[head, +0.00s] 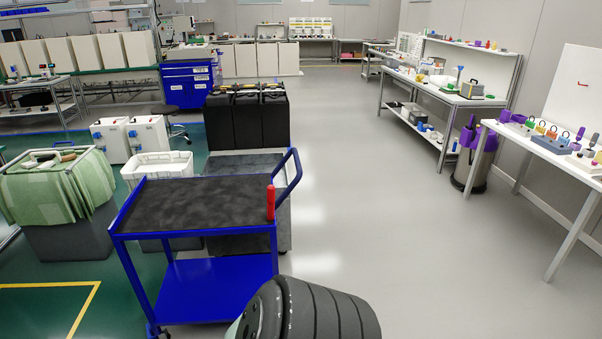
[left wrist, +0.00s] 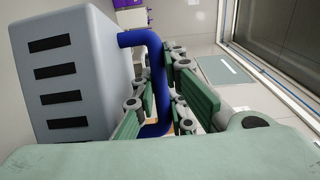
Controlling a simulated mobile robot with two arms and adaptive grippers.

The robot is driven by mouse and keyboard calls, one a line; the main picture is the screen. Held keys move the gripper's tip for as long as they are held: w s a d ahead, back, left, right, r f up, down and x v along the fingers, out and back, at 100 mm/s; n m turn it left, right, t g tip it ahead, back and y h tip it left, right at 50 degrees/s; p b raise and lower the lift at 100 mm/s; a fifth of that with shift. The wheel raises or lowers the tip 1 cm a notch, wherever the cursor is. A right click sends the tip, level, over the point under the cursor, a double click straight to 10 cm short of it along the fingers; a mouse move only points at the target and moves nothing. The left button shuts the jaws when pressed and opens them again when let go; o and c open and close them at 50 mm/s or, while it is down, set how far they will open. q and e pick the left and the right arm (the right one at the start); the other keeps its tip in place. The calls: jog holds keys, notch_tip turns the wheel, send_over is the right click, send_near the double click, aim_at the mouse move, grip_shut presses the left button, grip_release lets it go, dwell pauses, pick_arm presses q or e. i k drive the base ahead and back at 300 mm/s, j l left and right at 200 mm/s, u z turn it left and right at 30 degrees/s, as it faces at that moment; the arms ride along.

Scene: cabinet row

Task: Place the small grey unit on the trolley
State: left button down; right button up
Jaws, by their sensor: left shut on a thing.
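The small grey unit (left wrist: 72,75) fills the left of the left wrist view. It is a pale grey box with several black slots on its face and a curved blue handle (left wrist: 155,65). My left gripper (left wrist: 162,95), with green finger pads, is shut on the blue handle. The unit's underside is out of frame, so I cannot tell what is below it. The trolley (head: 196,204) stands in the centre left of the head view, with a blue frame, dark top and lower blue shelf. The grey unit does not show in the head view. My right gripper is not in view.
White tables line the right. Floor between is open.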

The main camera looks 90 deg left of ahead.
aim_at(175, 211)
jog(key=j+u, duration=0.15)
jog(key=u, duration=3.4)
jog(key=i+l, duration=0.2)
jog(key=i, duration=0.3)
jog(key=i+l+u, duration=0.1)
jog(key=i+l, duration=0.15)
jog(key=i, duration=0.25)
jog(key=i+l, duration=0.25)
jog(key=i, duration=0.25)
jog(key=i+l+u, duration=0.1)
jog(key=i+l, duration=0.15)
jog(key=i, duration=0.2)
